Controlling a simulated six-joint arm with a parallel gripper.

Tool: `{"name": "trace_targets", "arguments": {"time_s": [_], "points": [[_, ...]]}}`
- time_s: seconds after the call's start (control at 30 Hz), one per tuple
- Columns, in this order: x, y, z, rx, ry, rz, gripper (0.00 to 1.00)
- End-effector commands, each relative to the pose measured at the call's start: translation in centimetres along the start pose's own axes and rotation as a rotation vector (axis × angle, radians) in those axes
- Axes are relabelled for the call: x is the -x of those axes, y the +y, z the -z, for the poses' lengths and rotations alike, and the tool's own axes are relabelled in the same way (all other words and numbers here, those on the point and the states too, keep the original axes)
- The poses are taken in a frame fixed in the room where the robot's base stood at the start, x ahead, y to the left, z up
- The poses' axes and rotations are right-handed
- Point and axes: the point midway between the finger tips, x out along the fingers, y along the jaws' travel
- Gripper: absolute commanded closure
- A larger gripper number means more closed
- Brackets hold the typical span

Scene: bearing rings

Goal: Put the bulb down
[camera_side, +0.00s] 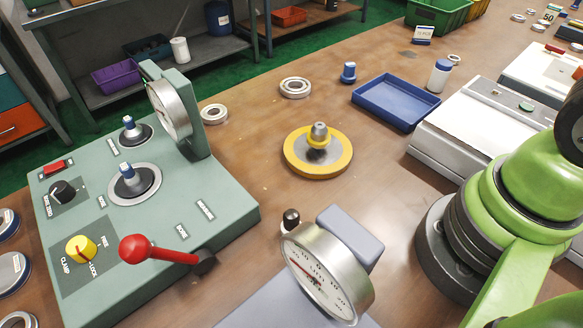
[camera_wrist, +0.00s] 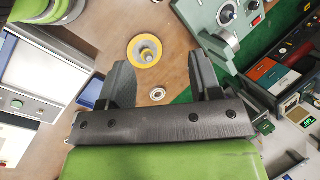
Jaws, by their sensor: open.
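I cannot make out a bulb in either view. My gripper (camera_wrist: 160,62) is open in the wrist view, with nothing seen between its two dark fingers. Its fingers do not show in the side view, where only my green arm is at the right.
A green fixture (camera_side: 225,205) with a dial and red-knobbed lever stands left. A dial gauge (camera_side: 315,275) is at the front. A blue tray (camera_side: 385,121), white bottle (camera_side: 439,77) and bearing rings (camera_side: 295,88) lie behind. Bare wood surrounds the yellow base.

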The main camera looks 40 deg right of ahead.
Motion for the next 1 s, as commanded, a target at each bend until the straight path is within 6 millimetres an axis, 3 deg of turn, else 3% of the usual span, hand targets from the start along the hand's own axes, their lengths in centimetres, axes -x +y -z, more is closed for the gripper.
{"name": "trace_targets", "arguments": {"time_s": [0.2,0.7,0.87,1.0], "points": [[-1.2,-4.1,1.7,-0.22,-0.412,-0.034,0.42],[-3.1,-9.2,5.0,-0.514,-0.891,-0.057,0.42],[-5.4,-8.4,5.4,-0.527,-0.912,-0.06,0.42],[-8.5,-7.2,6.0,-0.53,-0.912,-0.061,0.42]]}}
